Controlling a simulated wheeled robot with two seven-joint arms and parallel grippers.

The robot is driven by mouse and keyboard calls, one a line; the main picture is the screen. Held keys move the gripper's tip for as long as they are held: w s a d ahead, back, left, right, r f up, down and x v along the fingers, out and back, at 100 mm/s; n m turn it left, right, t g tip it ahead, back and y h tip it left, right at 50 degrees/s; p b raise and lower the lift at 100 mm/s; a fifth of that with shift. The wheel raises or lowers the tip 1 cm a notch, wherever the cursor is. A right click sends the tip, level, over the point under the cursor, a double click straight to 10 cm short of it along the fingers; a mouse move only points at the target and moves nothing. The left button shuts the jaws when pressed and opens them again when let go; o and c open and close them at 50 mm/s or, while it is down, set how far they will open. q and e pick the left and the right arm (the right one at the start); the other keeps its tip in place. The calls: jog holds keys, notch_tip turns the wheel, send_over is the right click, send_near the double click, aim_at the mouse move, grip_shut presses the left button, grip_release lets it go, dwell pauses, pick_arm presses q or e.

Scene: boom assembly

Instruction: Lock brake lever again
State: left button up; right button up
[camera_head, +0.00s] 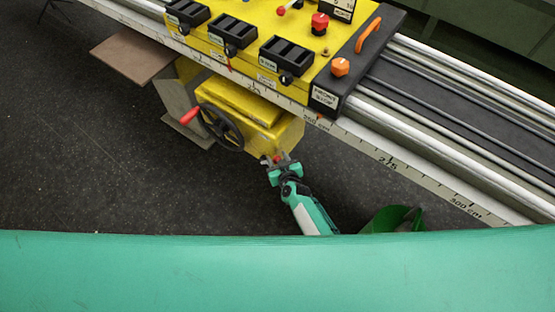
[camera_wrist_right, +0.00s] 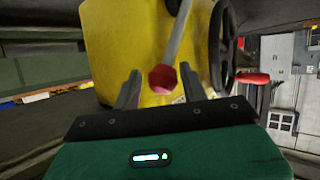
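The brake lever (camera_wrist_right: 178,38) shows in the right wrist view as a thin metal rod ending in a red knob (camera_wrist_right: 163,78), in front of a yellow housing (camera_wrist_right: 125,40). My right gripper (camera_wrist_right: 159,74) has its two fingers apart, with the knob appearing between them. I cannot tell whether they touch it. In the head view my right gripper (camera_head: 277,160) is just below the yellow housing (camera_head: 265,122), with a bit of the red knob (camera_head: 277,158) at its fingertips. The rod is hidden there. My left gripper is not in view.
A black handwheel (camera_head: 222,128) with a red handle (camera_head: 189,116) sits left of my right gripper. Above runs a rail with a ruler (camera_head: 390,163) and a yellow control panel (camera_head: 265,22). The dark floor (camera_head: 90,165) is clear at left.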

jog(key=shift+o, duration=0.2)
jog(key=shift+s+a+f, duration=0.1)
jog(key=shift+s, duration=0.1)
jog(key=shift+s, duration=0.15)
jog(key=p+v, duration=0.1)
jog(key=v, duration=1.2)
jog(key=shift+r, duration=0.25)
